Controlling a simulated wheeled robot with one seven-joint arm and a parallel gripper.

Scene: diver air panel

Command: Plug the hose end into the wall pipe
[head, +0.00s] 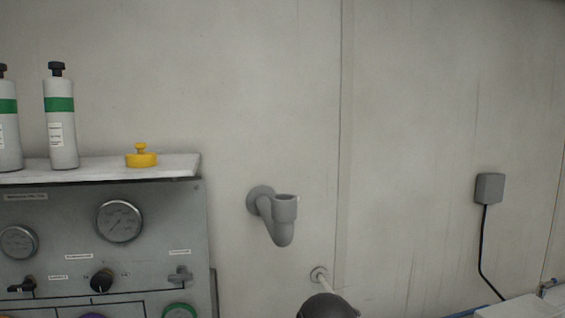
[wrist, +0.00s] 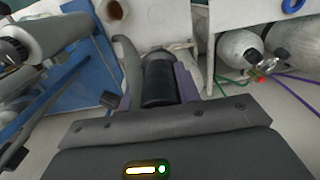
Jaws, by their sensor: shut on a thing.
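The wall pipe (head: 283,210) is a grey elbow in the head view, right of the gauge panel. It comes out of a round wall flange, bends, and its open socket faces up with nothing in it. In the wrist view my gripper (wrist: 160,72) is shut on a dark, ribbed cylinder, which I take to be the hose end (wrist: 159,88). A grey curved piece (wrist: 129,62) runs along its left side. The far tip of the hose end is not clear. The head view does not show the hose end clearly, so I cannot tell its distance from the wall pipe.
A grey gauge panel (head: 140,230) with a shelf (head: 100,168) stands left of the pipe. The shelf holds bottles (head: 60,118) and a yellow cap (head: 141,158). A small pale wall stub (head: 318,273) sits below the pipe.

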